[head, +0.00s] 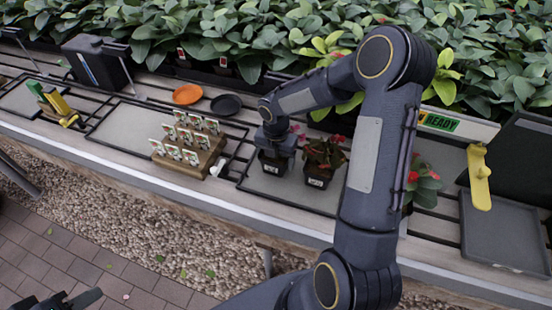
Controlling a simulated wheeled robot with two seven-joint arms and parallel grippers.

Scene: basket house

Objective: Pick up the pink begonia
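A potted plant with pink flowers, which looks like the pink begonia (271,167), stands in a dark pot on the grey tray area at the middle of the bench. A begonia with red flowers (323,153) stands in a dark pot just to the right.
A wooden rack of small cards (188,143) stands to the left, with orange (187,94) and black (226,105) round dishes behind. A yellow tool (479,180) and a dark tray (503,235) are at right.

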